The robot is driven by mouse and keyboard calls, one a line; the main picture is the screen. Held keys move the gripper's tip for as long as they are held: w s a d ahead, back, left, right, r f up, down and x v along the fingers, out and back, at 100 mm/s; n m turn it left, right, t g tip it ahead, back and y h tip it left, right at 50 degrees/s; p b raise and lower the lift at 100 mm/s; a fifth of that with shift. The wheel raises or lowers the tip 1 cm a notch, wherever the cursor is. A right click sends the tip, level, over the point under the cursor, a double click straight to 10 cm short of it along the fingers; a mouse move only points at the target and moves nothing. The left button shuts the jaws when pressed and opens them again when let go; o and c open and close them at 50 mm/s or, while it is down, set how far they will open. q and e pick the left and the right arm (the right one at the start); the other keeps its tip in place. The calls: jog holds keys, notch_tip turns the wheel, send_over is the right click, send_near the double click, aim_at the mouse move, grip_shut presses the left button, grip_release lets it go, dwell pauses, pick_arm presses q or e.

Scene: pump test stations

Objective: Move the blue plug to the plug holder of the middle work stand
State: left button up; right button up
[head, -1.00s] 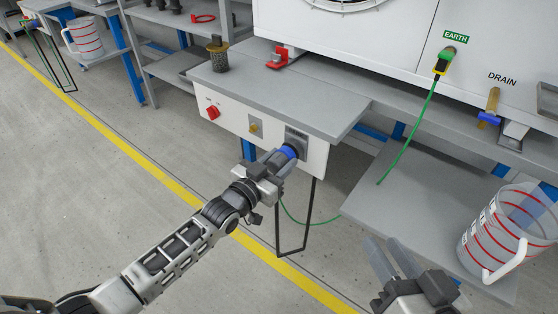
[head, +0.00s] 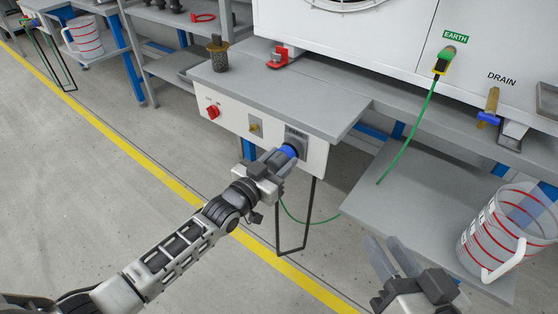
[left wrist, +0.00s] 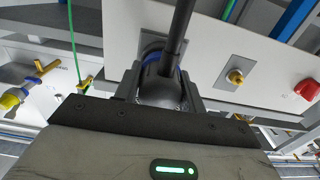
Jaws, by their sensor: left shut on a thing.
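The blue plug (head: 288,151) is at the dark socket (head: 297,139) on the white front panel of the work stand (head: 270,95). My left gripper (head: 279,158) is shut on the plug. In the left wrist view the fingers (left wrist: 160,88) stand on both sides of the plug's grey body, and its blue ring (left wrist: 152,58) shows at the socket. A dark cable crosses in front of it there. How deep the plug sits in the socket cannot be told. My right gripper (head: 395,262) is at the lower right, its fingers apart and empty.
The panel has a red switch (head: 212,111) and a brass fitting (head: 254,127). A green cable (head: 408,130) hangs from the earth point to the lower shelf (head: 375,205). A measuring jug (head: 500,235) stands at the right. The floor at the left is clear.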

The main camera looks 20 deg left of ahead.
pick_arm(q)
jog(key=shift+w+d, duration=0.15)
jog(key=shift+w, duration=0.3)
pick_arm(e)
jog(key=shift+f, duration=0.2)
pick_arm(q)
jog(key=o, duration=1.4)
jog(key=shift+s, duration=0.1)
jog(key=p+v, duration=0.2)
jog(key=v, duration=0.5)
jog(key=shift+s+r+p, duration=0.2)
jog(key=shift+s+p, duration=0.15)
jog(key=p+v, duration=0.1)
jog(key=v, duration=0.7)
jog(key=shift+p, duration=0.35)
pick_arm(e)
jog(key=d+f+g+h, duration=0.1)
jog(key=f+n+g+h, duration=0.1)
jog(key=f, duration=0.1)
jog(key=shift+d, duration=0.4)
